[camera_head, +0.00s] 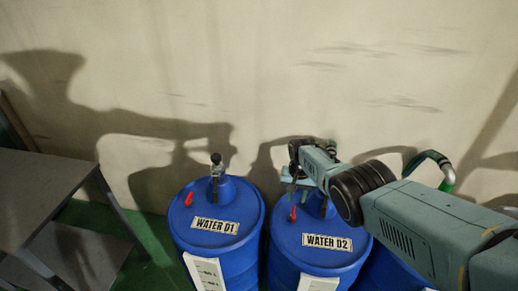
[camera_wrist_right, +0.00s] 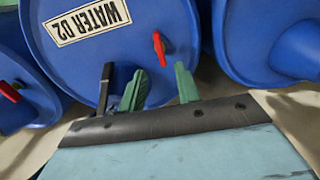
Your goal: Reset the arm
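My right arm (camera_head: 405,225) reaches in from the right in the head view. My right gripper (camera_head: 296,182) is over the blue barrel labelled WATER D2 (camera_head: 323,259). In the right wrist view, the green fingers of the right gripper (camera_wrist_right: 160,86) stand apart with nothing seen between them. The barrel's red handle (camera_wrist_right: 159,48) lies beyond the fingertips, apart from them. The same red handle shows just below the gripper in the head view (camera_head: 293,214). My left gripper is not in view.
A blue barrel labelled WATER D1 (camera_head: 215,246), with a red handle (camera_head: 189,199) and a top fitting (camera_head: 216,166), stands to the left. Another blue barrel (camera_head: 385,274) is partly hidden under my right arm. A grey table (camera_head: 40,185) is at far left. A wall (camera_head: 250,70) stands behind.

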